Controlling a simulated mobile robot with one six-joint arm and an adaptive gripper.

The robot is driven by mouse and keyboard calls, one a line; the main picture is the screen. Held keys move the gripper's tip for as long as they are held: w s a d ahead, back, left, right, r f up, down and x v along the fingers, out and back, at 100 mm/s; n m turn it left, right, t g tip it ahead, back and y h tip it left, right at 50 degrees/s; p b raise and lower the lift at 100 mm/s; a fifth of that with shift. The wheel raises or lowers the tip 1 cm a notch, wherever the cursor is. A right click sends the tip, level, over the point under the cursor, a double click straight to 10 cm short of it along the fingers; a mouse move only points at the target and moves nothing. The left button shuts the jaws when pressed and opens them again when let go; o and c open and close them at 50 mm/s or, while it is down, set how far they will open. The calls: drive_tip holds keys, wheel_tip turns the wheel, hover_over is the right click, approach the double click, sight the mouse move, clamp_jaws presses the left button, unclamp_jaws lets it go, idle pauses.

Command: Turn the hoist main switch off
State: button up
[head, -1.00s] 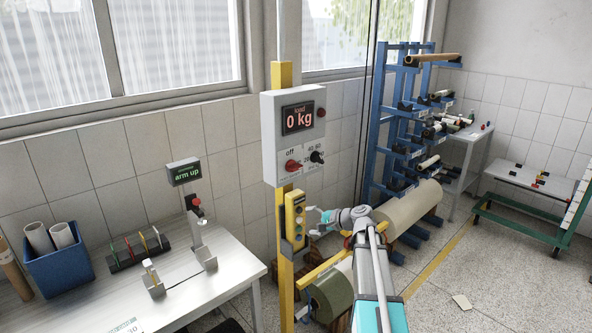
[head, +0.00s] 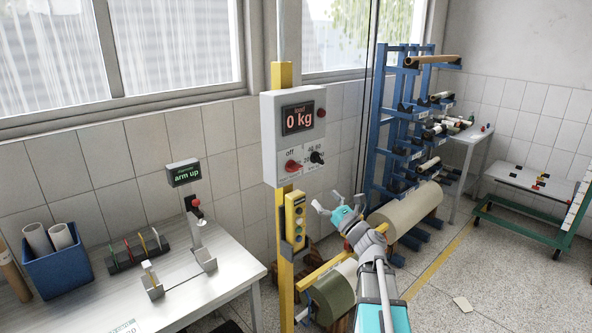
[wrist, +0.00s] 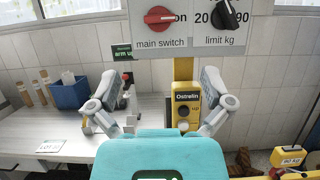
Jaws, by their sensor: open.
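The hoist main switch is a red rotary knob (head: 293,166) on the lower left of a grey control box (head: 268,140) on a yellow post. It is also at the top of the wrist view (wrist: 159,18), with its handle lying about level, an "on" label at its right and "main switch" below. In the head view "off" is printed above it. My gripper (head: 337,202) is open and empty, lower and to the right of the box, apart from the knob. In the wrist view its spread fingers (wrist: 158,98) are below the knob.
A black limit knob (head: 317,157) sits right beside the red one. A yellow button pendant (head: 295,220) hangs on the post below the box. A bench (head: 130,305) with a blue bin (head: 55,268) is at left. Paper rolls (head: 405,210) and a blue rack (head: 385,130) stand at right.

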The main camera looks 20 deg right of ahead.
sight(296, 167)
idle(0.3)
drive_tip(key=p+x, duration=0.4)
drive_tip(key=x, duration=0.8)
drive_tip(key=shift+w+p, duration=0.15)
drive_tip(key=shift+p, duration=0.25)
drive_tip(key=shift+x, duration=0.8)
drive_tip(key=c, duration=1.1)
